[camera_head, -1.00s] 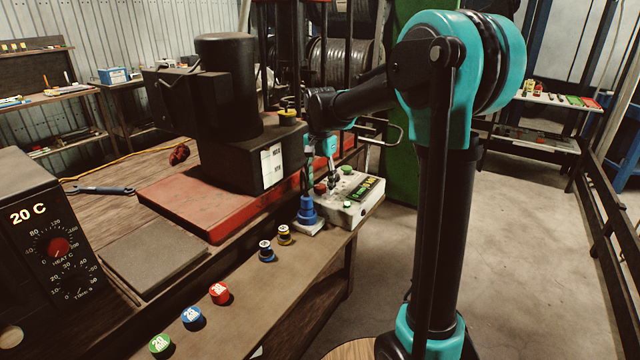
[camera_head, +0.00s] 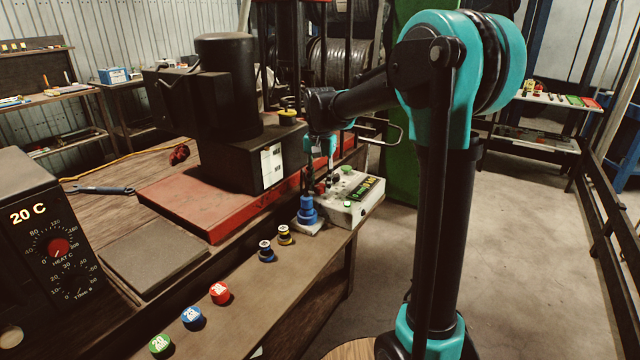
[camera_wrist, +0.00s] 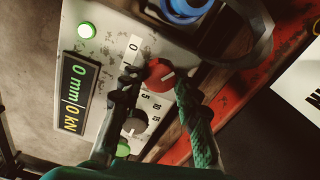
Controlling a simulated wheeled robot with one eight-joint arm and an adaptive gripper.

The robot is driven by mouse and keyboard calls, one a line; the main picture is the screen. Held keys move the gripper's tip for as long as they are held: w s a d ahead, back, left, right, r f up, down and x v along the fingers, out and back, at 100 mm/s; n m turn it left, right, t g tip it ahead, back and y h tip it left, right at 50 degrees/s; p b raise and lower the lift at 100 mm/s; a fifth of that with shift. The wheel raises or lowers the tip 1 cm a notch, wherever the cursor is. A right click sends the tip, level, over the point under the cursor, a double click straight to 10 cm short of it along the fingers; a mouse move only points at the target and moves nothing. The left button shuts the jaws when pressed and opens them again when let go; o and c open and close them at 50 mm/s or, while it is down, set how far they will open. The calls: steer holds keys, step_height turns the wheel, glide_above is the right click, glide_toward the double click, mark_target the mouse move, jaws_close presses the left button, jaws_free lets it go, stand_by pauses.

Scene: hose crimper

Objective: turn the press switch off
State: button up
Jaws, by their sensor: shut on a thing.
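The control box (camera_head: 340,212) of the press stands on the bench, right of the red press base. In the wrist view its panel (camera_wrist: 178,45) carries a red rotary knob (camera_wrist: 160,73) with a white mark, likely the press switch. My gripper (camera_wrist: 160,95) is shut on the red knob, with one finger on its left and the other on its right. In the head view my gripper (camera_head: 323,172) points down over the box, and the knob is too small to make out clearly. The display (camera_wrist: 76,92) reads 0 mm and 0 kN.
A dark knob (camera_wrist: 134,124) with a number scale and a green button (camera_wrist: 122,148) sit close below the fingers. A green lamp (camera_wrist: 87,31) is lit. A blue fitting (camera_head: 306,211) stands by the box's left side. The black press (camera_head: 228,100) rises behind it.

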mark_target(320, 185)
steer(key=n, duration=1.1)
steer(key=shift+n, duration=2.1)
steer(key=o, duration=1.2)
steer(key=shift+c, duration=0.2)
step_height(320, 185, up, 12)
